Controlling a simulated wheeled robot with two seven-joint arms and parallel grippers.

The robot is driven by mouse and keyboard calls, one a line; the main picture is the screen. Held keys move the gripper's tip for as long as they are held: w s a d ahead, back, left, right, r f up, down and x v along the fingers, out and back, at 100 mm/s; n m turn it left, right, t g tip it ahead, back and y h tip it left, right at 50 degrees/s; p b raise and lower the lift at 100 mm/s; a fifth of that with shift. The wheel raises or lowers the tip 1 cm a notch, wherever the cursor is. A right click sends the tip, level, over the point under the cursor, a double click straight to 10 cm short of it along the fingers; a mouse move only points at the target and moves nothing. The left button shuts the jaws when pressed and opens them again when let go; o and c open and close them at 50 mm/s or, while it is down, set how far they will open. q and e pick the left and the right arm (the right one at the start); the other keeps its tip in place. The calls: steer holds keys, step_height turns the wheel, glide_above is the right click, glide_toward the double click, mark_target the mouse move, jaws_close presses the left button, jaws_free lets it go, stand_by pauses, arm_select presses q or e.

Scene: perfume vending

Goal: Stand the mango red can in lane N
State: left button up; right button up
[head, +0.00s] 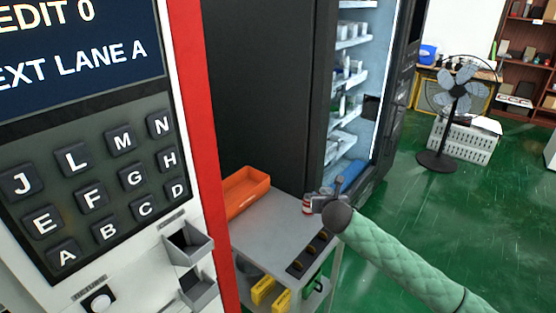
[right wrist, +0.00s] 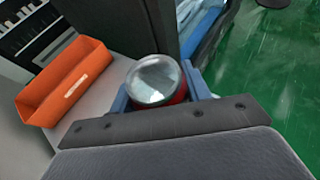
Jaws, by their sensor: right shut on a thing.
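A red can with a silver top (right wrist: 155,82) sits between the fingers of my right gripper (right wrist: 158,92) in the right wrist view. In the head view the can (head: 307,205) shows as a small red and white patch beside my right gripper (head: 314,201), over the grey cart's right side. The gripper is shut on it. Whether the can touches the cart top is unclear. The keypad's N key (head: 159,125) is at the upper right of the lettered keys. Lane N itself cannot be made out. My left gripper is not in view.
An orange bin (head: 246,191) stands on the grey cart (head: 262,225); the bin also shows in the right wrist view (right wrist: 66,85). A dark slotted strip (head: 309,254) lies along the cart's front right. An open lit vending cabinet (head: 347,90) stands behind. A fan (head: 459,95) stands on open green floor.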

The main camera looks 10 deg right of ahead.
steer(key=s+a+n+y, duration=0.2)
steer(key=s+a+y, duration=0.1)
steer(key=s+a, duration=0.9)
steer(key=s+a+f, duration=0.1)
steer(key=s+f, duration=0.3)
steer(key=f, duration=0.1)
steer(key=shift+s+a+f+n+t, duration=0.2)
steer(key=shift+a+f+n+t, duration=0.05)
steer(key=shift+a+n+t, duration=0.1)
